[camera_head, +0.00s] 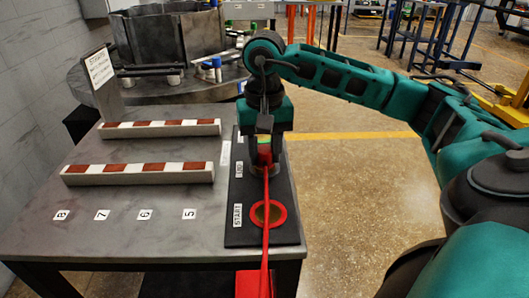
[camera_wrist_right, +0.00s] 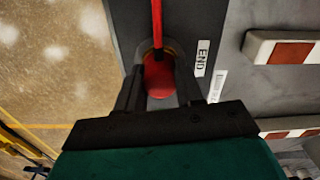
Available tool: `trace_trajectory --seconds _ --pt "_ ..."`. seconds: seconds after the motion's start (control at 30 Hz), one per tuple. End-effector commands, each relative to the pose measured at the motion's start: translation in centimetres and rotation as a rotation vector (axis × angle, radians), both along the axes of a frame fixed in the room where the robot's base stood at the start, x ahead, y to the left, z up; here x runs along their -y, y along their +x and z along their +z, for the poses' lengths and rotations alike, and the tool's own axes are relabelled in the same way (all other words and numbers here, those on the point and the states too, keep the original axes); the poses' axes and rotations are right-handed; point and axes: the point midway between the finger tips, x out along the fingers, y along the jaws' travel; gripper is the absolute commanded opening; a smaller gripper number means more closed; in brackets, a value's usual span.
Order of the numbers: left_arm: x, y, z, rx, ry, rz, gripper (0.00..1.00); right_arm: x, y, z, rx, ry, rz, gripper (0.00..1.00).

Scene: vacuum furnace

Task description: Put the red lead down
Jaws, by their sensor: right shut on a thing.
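The red lead is a thin red cable (camera_head: 267,190) with a red plug-like end (camera_head: 264,152). My right gripper (camera_head: 263,164) is shut on that end, upright above the END spot of the black strip (camera_head: 239,218). The wrist view shows the red end (camera_wrist_right: 159,76) between the two dark fingers of my right gripper (camera_wrist_right: 160,62), with the cable (camera_wrist_right: 157,20) leading away. The fingers hide much of the END spot, so I cannot tell whether the red end touches the strip. The cable runs over the red ring at START (camera_head: 279,218) to the front edge. My left gripper is out of view.
Two long bars (camera_head: 140,172) with red-brown and white blocks lie left of the strip. Number labels (camera_head: 145,214) mark the grey table. A round metal vessel (camera_head: 172,40) stands behind. Open floor (camera_head: 350,180) lies to the right.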

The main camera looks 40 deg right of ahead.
Motion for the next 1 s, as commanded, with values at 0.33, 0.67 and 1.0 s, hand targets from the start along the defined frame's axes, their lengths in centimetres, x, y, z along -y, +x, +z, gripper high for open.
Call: trace_trajectory --seconds 0.33,0.67,1.0 --pt "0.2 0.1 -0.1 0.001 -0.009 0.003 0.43 0.0 0.0 -0.3 0.001 0.000 -0.001 0.37" --pt "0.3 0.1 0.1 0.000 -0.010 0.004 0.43 0.0 0.0 -0.2 0.001 0.000 -0.001 0.62" --pt "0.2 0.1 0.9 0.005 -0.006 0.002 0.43 0.0 0.1 1.5 0.004 0.001 -0.001 0.62"
